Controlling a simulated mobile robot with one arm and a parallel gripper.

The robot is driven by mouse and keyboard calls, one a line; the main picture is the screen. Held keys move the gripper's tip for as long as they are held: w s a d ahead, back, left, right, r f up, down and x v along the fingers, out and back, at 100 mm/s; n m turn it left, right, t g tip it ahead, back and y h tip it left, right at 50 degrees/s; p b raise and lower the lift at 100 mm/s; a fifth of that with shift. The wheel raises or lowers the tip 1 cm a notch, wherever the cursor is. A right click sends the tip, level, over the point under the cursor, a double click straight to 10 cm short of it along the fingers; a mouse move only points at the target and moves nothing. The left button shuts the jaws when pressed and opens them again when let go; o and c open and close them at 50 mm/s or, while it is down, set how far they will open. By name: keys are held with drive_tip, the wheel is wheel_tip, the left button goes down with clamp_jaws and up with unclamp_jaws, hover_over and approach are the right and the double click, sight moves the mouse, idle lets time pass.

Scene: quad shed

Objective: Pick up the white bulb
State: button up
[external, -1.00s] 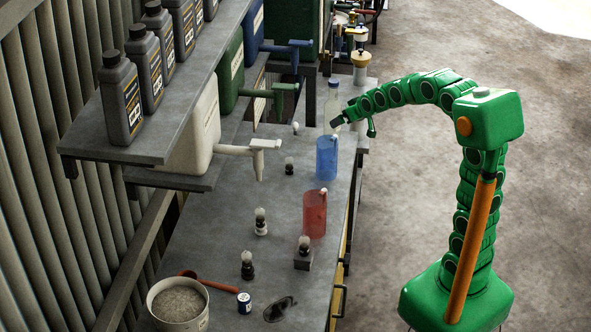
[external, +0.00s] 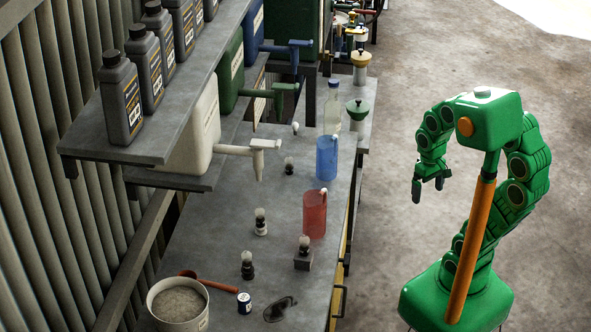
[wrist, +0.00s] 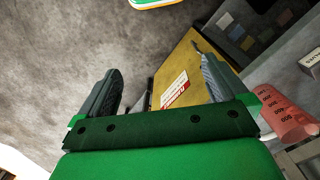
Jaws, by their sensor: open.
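Several small pale bulb-like pieces stand on the workbench in the external view, and I cannot tell for sure which is the white bulb. One stands on a dark block (external: 304,244), one on a black-and-white base (external: 260,217), one on a black base (external: 247,260), and one on a low dark base (external: 289,162). A small white round tip (external: 295,127) shows farther back. My gripper (external: 428,188) is open and empty, pointing down over the floor right of the bench. In the wrist view its two fingers (wrist: 160,70) are spread with nothing between them; no bulb is visible there.
The workbench (external: 215,235) also holds a red jug (external: 314,220), a blue jug (external: 327,158), a clear bottle (external: 332,108), a tub (external: 177,303), a red-handled tool and dark goggles (external: 279,309). A shelf with black bottles overhangs its left side. The floor around my base is clear.

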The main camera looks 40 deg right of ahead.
drive_tip(key=shift+g, duration=0.6)
drive_tip(key=s, duration=0.5)
drive_tip(key=shift+f, duration=0.1)
drive_tip(key=c, duration=0.9)
drive_tip(key=shift+o, duration=0.2)
drive_tip(key=shift+w, duration=0.1)
